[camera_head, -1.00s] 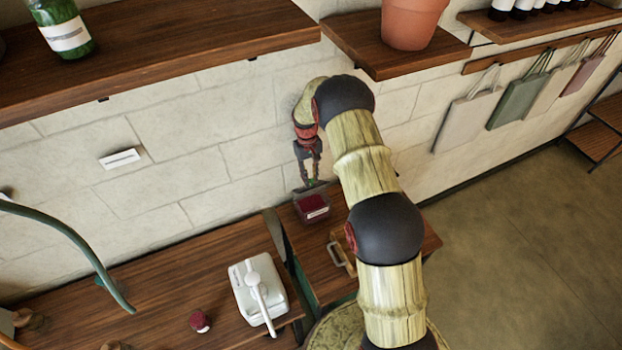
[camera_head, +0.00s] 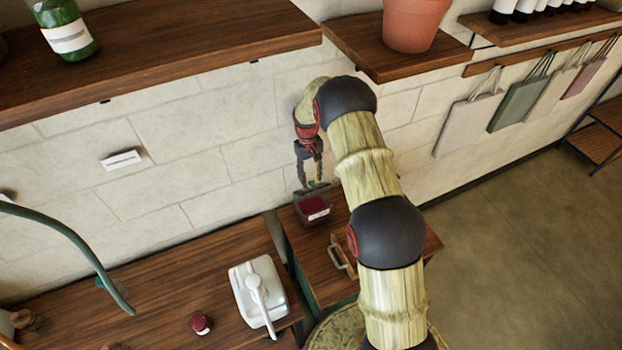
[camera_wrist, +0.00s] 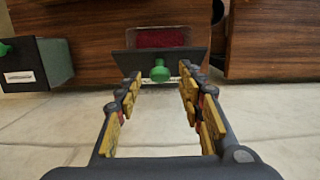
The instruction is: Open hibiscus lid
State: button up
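The hibiscus container (camera_head: 316,209) is a small clear box with dark red contents and a white label. It stands on the wooden table by the wall. Its dark lid (camera_wrist: 138,64) looks tilted up at the wall side, with a green knob (camera_wrist: 160,71) facing my wrist camera. Red contents (camera_wrist: 160,38) show beyond the lid's edge. My gripper (camera_head: 311,184) points down at the lid. In the wrist view my gripper (camera_wrist: 161,76) has its fingers apart on either side of the knob, with visible gaps. Contact with the lid cannot be made out.
A dark box with a white label (camera_wrist: 40,65) and green knob is at the left of the wrist view. A wall shelf (camera_head: 160,55) and a terracotta pot (camera_head: 414,25) are above.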

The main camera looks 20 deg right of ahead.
notch_tip(320, 180, up, 11)
jog(key=w, duration=0.1)
jog(key=shift+w, duration=0.25)
jog(key=shift+f, duration=0.15)
